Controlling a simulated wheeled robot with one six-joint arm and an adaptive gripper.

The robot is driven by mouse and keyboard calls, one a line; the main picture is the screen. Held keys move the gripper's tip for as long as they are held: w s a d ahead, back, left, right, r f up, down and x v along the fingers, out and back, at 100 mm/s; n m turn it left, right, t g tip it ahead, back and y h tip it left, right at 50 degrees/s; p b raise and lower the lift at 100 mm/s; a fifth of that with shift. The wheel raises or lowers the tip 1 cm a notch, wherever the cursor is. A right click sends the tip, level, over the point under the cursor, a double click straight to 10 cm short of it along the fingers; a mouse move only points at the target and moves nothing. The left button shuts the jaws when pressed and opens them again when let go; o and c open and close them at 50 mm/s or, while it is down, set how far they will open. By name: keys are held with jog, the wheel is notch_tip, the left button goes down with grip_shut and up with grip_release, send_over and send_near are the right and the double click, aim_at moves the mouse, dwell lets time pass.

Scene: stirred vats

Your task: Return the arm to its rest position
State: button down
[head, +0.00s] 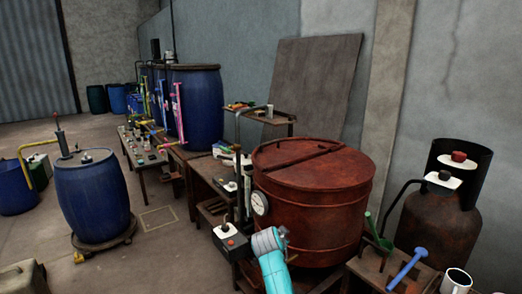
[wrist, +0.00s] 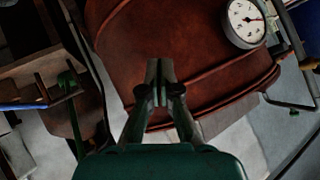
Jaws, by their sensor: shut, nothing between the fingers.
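My gripper (wrist: 160,78) is shut and empty in the wrist view, its two fingertips together in front of the rusty red vat (wrist: 200,50). I cannot tell whether the tips touch the vat. In the head view a turquoise and grey part of my arm (head: 272,262) rises from the bottom edge, in front of the red vat (head: 305,215). I cannot make out my gripper in the head view. A round white dial gauge (head: 259,203) is on the vat's side; it also shows at the upper right of the wrist view (wrist: 245,21).
Right of the vat, a small table (head: 362,272) holds a green scoop (head: 378,236) and a blue tool (head: 408,268). A rusty gas cylinder (head: 433,225) stands behind. Benches and blue barrels (head: 92,198) are to the left. Some bare floor (head: 165,240) shows between them.

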jog(key=s+d+f+n+t+y, duration=0.1)
jog(key=s+d+f+n, duration=0.15)
jog(key=s+f, duration=0.9)
jog(key=s+d+f+n+y, duration=0.1)
jog(key=s+d+f+n, duration=0.15)
jog(key=s+f, duration=0.9)
jog(key=s+d+f+n+y, duration=0.1)
jog(key=s+d+f, duration=0.15)
jog(key=s, duration=1.05)
jog(key=s+d+r+n+t, duration=0.1)
jog(key=s+d+r, duration=0.1)
jog(key=s, duration=1.1)
jog(key=s+d+r+n+t, duration=0.2)
jog(key=s+r, duration=1.8)
jog(key=s, duration=0.4)
jog(key=shift+s+r+n, duration=0.15)
jog(key=shift+r+n, duration=0.1)
jog(key=shift+n, duration=0.05)
jog(key=c, duration=1.9)
grip_release()
